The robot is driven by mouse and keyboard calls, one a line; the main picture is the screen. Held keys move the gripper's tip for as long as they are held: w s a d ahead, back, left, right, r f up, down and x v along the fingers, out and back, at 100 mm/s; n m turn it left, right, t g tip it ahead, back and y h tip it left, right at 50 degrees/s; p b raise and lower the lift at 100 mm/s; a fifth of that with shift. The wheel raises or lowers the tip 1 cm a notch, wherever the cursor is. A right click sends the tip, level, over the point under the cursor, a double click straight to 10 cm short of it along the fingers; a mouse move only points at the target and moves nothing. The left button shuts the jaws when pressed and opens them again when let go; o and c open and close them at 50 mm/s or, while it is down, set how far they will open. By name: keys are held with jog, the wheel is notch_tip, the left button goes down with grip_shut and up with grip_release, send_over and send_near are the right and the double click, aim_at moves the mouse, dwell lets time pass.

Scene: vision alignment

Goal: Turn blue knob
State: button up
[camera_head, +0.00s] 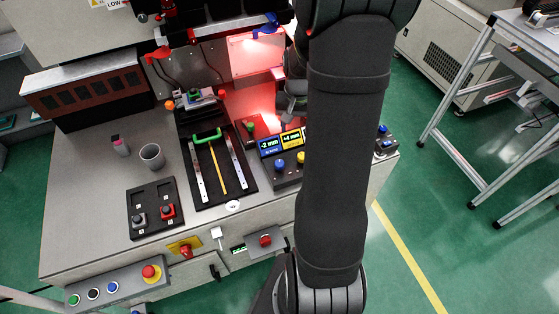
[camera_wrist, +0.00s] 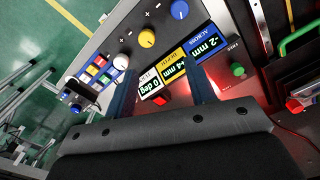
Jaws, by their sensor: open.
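The blue knob (camera_head: 280,163) sits on the dark control box, below the blue "-2 mm" display (camera_head: 270,146). In the wrist view the blue knob (camera_wrist: 180,9) is at the top edge, beyond the fingertips and apart from them. A yellow knob (camera_head: 300,157) is beside it; the wrist view also shows a white knob (camera_wrist: 122,61). My gripper (camera_wrist: 160,70) is open and empty, its two dark blue fingers over the displays. Those read "-2 mm", "+4 mm" and "0 deg". In the head view my arm hides part of the box and most of the gripper.
A black fixture with a green handle (camera_head: 207,136) stands left of the box. Red light falls behind the box.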

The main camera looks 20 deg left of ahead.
aim_at(279, 163)
jog(key=s+a+r+n, duration=0.2)
jog(key=s+a+r, duration=0.1)
jog(key=s, duration=0.2)
jog(key=f, duration=1.6)
jog(key=shift+w+f, duration=0.2)
jog(key=shift+f, duration=0.1)
jog(key=c, duration=1)
jog(key=shift+o, duration=0.2)
jog(key=shift+n, duration=0.4)
